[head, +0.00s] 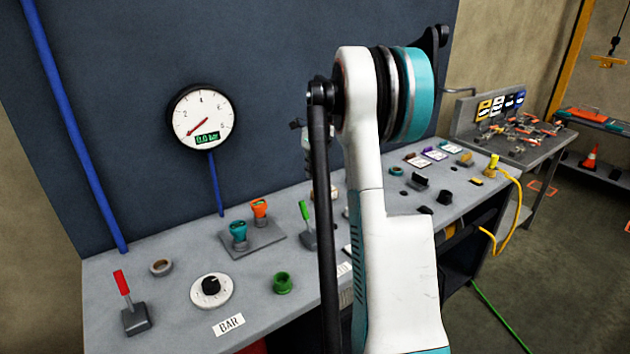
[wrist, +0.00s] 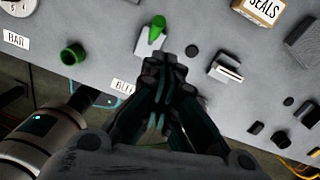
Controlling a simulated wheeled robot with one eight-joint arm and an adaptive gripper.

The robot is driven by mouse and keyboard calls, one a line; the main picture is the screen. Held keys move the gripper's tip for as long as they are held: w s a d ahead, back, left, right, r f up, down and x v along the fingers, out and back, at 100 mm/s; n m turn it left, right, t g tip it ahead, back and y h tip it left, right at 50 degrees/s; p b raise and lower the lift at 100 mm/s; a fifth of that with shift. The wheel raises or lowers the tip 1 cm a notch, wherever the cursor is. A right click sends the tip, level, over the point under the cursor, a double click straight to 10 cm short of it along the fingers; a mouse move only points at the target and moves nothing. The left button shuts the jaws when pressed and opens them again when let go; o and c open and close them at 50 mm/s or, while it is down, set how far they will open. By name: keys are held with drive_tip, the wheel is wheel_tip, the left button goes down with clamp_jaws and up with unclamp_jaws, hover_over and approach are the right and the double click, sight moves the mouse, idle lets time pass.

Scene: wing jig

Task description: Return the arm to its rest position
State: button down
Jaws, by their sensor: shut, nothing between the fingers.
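My gripper (wrist: 163,80) is shut and empty in the wrist view, with its dark fingers together over the grey bench (wrist: 105,50). Its fingertips appear just below the green-handled lever (wrist: 157,28) in that picture; I cannot tell the height or whether they touch anything. In the head view my white and teal arm rises in front of the bench (head: 180,318) and bends at a high joint. The arm hides the gripper there, or nearly all of it.
The red lever (head: 123,285), dial (head: 211,291), green ring (head: 282,283) and teal knob (head: 239,232) stand left of my arm. A gauge (head: 202,117) on the panel reads 0.0 bar. A yellow hose (head: 517,210) hangs at the bench's right end. Open floor lies at right.

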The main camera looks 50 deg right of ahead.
drive_tip(key=shift+r, duration=0.15)
drive_tip(key=shift+a, duration=0.1)
idle(0.4)
drive_tip(key=a+r+n+t+h, duration=0.1)
drive_tip(key=a+r+n, duration=0.3)
drive_tip(key=a+n, duration=0.55)
drive_tip(key=a+r+n+t+h+b, duration=0.1)
drive_tip(key=a+r+n+t, duration=0.15)
drive_tip(key=a+n, duration=0.75)
drive_tip(key=a+r+n+t+h, duration=0.1)
drive_tip(key=a+r+n, duration=0.35)
drive_tip(key=a, duration=0.95)
drive_tip(key=s+a+f+n+y+b, duration=0.1)
drive_tip(key=s+a+f+n+b, duration=0.1)
drive_tip(key=s+a+f+n, duration=0.2)
drive_tip(key=s+a+f+n+t+b, duration=0.1)
drive_tip(key=s+a+f+n, duration=0.3)
drive_tip(key=s, duration=0.6)
drive_tip(key=s+a+f+n+y+b, duration=0.1)
drive_tip(key=s+a+f+n+b, duration=0.1)
drive_tip(key=s+a+f+n, duration=0.2)
drive_tip(key=s+f, duration=0.2)
drive_tip(key=s, duration=0.2)
drive_tip(key=shift+a+t+y+b, duration=0.2)
drive_tip(key=shift+t+y+b, duration=0.1)
drive_tip(key=shift+t+b, duration=0.05)
drive_tip(key=shift+s+f, duration=0.1)
